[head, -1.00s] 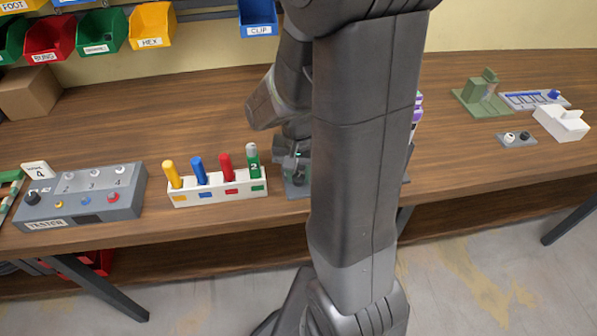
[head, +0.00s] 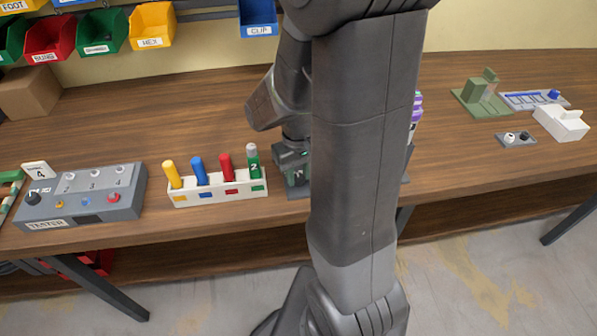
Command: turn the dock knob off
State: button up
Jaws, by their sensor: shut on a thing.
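The dock (head: 298,193) is a grey block on the table, largely hidden behind my arm. Only its left edge and a strip to the right of the arm show. My gripper (head: 293,172) is low over the left part of the dock, partly covered by my arm. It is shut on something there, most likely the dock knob. The knob itself is hidden by the gripper, so its setting cannot be read.
A white rack (head: 218,193) with yellow, blue, red and green sticks stands just left of the dock. A grey tester (head: 85,200) is farther left. A green fixture (head: 481,98) and a white box (head: 562,122) stand at the right. Bare table lies behind the rack.

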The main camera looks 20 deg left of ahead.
aim_at(299, 177)
jog(key=n, duration=0.5)
jog(key=shift+n, duration=0.3)
dwell(0.4)
jog(key=o, duration=1)
notch_tip(299, 177, up, 14)
jog(key=shift+f+p, duration=0.1)
jog(key=shift+p, duration=0.75)
